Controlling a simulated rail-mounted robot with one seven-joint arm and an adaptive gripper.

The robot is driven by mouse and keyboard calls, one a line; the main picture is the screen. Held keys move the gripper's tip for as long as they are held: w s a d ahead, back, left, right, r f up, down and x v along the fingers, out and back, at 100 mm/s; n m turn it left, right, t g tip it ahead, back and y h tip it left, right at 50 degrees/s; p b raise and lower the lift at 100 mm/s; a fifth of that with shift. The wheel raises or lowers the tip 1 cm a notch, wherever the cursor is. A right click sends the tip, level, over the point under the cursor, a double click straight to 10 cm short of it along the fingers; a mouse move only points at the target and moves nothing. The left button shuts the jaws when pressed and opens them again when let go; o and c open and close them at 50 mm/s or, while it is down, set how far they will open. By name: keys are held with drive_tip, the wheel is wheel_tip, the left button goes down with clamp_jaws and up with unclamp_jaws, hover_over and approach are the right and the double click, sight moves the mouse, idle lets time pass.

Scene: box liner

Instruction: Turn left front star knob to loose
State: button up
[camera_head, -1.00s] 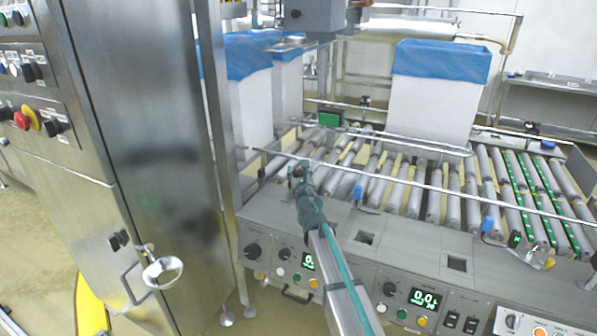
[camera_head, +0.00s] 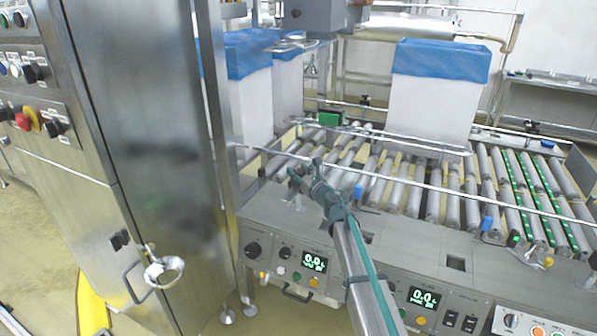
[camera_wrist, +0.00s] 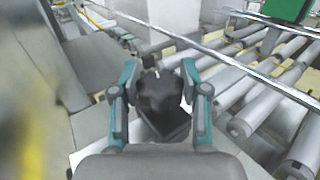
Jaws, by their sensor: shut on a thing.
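A dark star knob (camera_wrist: 160,92) sits between the fingers of my gripper (camera_wrist: 157,80) in the wrist view, on a dark block beside the guide rail. The two teal fingers stand on either side of the knob and are shut on it. In the head view my gripper (camera_head: 305,172) is at the left front end of the roller conveyor, by the front guide rail (camera_head: 400,186). The knob is hidden there by my gripper, and its turn angle cannot be told.
Conveyor rollers (camera_head: 408,192) run behind the rail. A white box with a blue liner (camera_head: 433,105) stands on them at the back. A steel cabinet (camera_head: 140,130) stands close on the left. A control panel with displays (camera_head: 314,262) is below.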

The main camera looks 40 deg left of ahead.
drive_tip(key=n+g, duration=0.2)
drive_tip(key=g, duration=0.1)
drive_tip(key=n+g+b, duration=0.1)
drive_tip(key=g, duration=0.2)
drive_tip(key=n+g, duration=0.2)
drive_tip(key=shift+w+a+f+n+g+y, duration=0.1)
drive_tip(key=shift+w+a+n+g+y, duration=0.05)
drive_tip(key=shift+w+n+g+y, duration=0.2)
drive_tip(key=n+g+h+b, duration=0.1)
drive_tip(key=n+g, duration=0.1)
drive_tip(key=g, duration=0.2)
drive_tip(key=n+g+h+b, duration=0.2)
drive_tip(key=n+g, duration=0.1)
drive_tip(key=g, duration=0.1)
drive_tip(key=shift+s, duration=0.1)
drive_tip(key=n+g+h, duration=0.3)
drive_tip(key=shift+s+r, duration=0.15)
drive_tip(key=shift+r, duration=0.15)
drive_tip(key=shift+s+f+n+g+h+p, duration=0.1)
drive_tip(key=shift+s+n+g+h+p, duration=0.05)
drive_tip(key=shift+n+g+h+p, duration=0.8)
drive_tip(key=shift+f+h, duration=0.1)
drive_tip(key=shift+h, duration=0.2)
drive_tip(key=o, duration=1.2)
drive_tip(key=shift+s, duration=0.1)
drive_tip(key=shift+c, duration=0.2)
drive_tip(key=shift+d, duration=0.2)
